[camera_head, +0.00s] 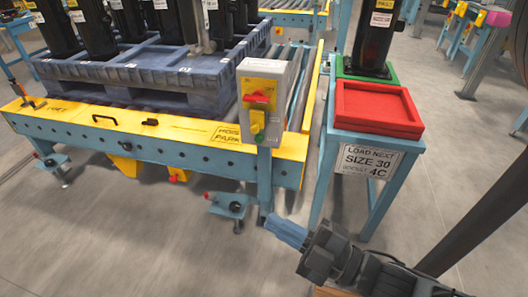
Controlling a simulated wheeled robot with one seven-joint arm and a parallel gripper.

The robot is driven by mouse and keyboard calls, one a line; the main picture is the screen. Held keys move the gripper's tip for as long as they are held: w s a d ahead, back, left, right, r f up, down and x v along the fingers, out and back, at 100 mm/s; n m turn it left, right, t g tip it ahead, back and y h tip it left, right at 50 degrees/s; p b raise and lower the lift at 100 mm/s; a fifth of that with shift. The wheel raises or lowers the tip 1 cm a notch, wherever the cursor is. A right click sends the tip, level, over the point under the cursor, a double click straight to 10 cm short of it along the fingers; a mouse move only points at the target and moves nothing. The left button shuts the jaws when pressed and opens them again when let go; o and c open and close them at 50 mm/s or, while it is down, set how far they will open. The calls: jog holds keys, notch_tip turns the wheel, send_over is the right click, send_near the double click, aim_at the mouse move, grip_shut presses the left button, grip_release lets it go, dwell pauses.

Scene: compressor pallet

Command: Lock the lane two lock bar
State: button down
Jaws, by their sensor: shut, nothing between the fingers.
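My gripper (284,229) is low in the picture, right of the middle, with its blue end pointing up and left. It is shut and empty, apart from the conveyor frame. The yellow and blue conveyor frame (190,163) crosses the left half. Its front has a black handle (105,118), a small black part (150,122), and red-knobbed blue brackets at floor level, one at the left (50,161) and one nearer my gripper (235,207). No label reading lane two shows, so I cannot tell which part is its lock bar.
A grey switch box (266,92) with red and green controls stands on a post at the conveyor's right corner. A blue pallet (150,75) carries black cylinders. A blue stand (322,150) with a red tray (375,104) and a "SIZE 30" sign is at right. The lower-left floor is clear.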

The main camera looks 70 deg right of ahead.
jog(key=w+d+f+n+t+b, duration=0.1)
jog(key=d+f+n+t+b, duration=0.1)
jog(key=d+f+n+b, duration=0.3)
jog(key=d+f+n+t+b, duration=0.2)
jog(key=d+f+n+b, duration=0.3)
jog(key=d+n, duration=0.7)
jog(key=w+d+f+n+t+b, duration=0.1)
jog(key=d+f+n+t+b, duration=0.2)
jog(key=d+n, duration=0.6)
notch_tip(320, 180, down, 3)
jog(key=shift+w+d+r+b, duration=0.1)
jog(key=shift+w+d+b, duration=0.3)
jog(key=shift+b, duration=0.8)
jog(key=p, duration=0.1)
send_near(256, 122)
jog(key=w+r, duration=0.1)
jog(key=w+a+r, duration=0.2)
jog(key=shift+w, duration=0.35)
jog(key=shift+r+p, duration=0.45)
jog(key=shift+r, duration=1.35)
